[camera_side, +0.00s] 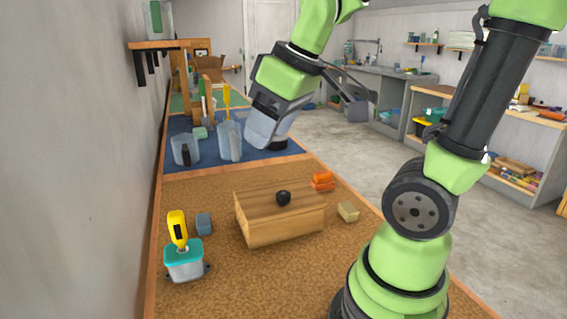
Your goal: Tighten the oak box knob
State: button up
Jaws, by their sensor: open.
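The oak box (280,220) is a light wooden box with a pale top, standing on the brown cork work surface in the middle of the side view. A small round black knob (283,198) sits on its top face. My gripper (360,101) is dark grey and held high behind the box, above and to the right of it. It is open and empty, well apart from the knob. How far the knob is screwed in cannot be told.
A teal-lidded container (184,261) with a yellow-handled tool (177,229) stands left of the box. Small blocks flank the box: grey-blue (203,223), beige (347,211) and orange (322,181). Clear cups (185,149) stand on a blue mat (290,158) behind. The cork in front is clear.

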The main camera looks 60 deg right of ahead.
jog(key=w+d+f+n+g, duration=0.3)
jog(key=w+d+f+n, duration=0.25)
jog(key=d, duration=0.35)
jog(key=n+g, duration=0.2)
jog(key=n, duration=0.1)
send_over(283, 193)
notch_tip(283, 193, down, 6)
jog(key=shift+a+f, duration=0.15)
jog(key=shift+f, duration=0.05)
jog(key=shift+d+f, duration=0.2)
jog(key=shift+f, duration=3.9)
jog(key=shift+f, duration=0.1)
jog(key=shift+c, duration=0.2)
